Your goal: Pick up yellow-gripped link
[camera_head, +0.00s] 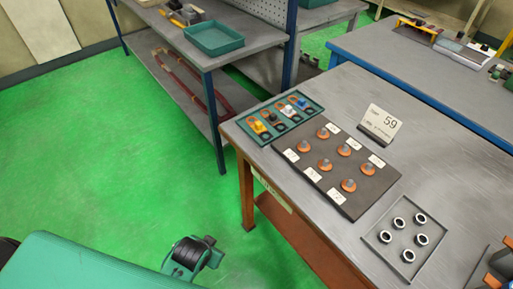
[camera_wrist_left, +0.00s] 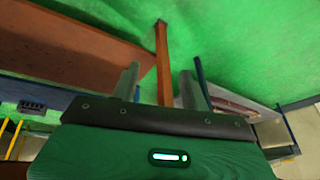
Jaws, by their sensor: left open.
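The yellow-gripped link (camera_head: 259,127) lies in the teal tray (camera_head: 318,108) at the far left corner of the table in the head view. It is the leftmost of several links there, beside ones with black, white and blue grips. My left gripper shows in the left wrist view (camera_wrist_left: 160,70), with its two grey fingers apart and nothing between them. It is away from the link, which the left wrist view does not show. In the head view, part of my left arm is at the bottom left, off the table. My right gripper is not seen.
A dark board (camera_head: 330,197) with copper pieces and white cards lies beside the tray. A grey tray (camera_head: 385,250) holds several rings. A shelf unit (camera_head: 222,55) stands at the back left. The green floor left of the table is clear.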

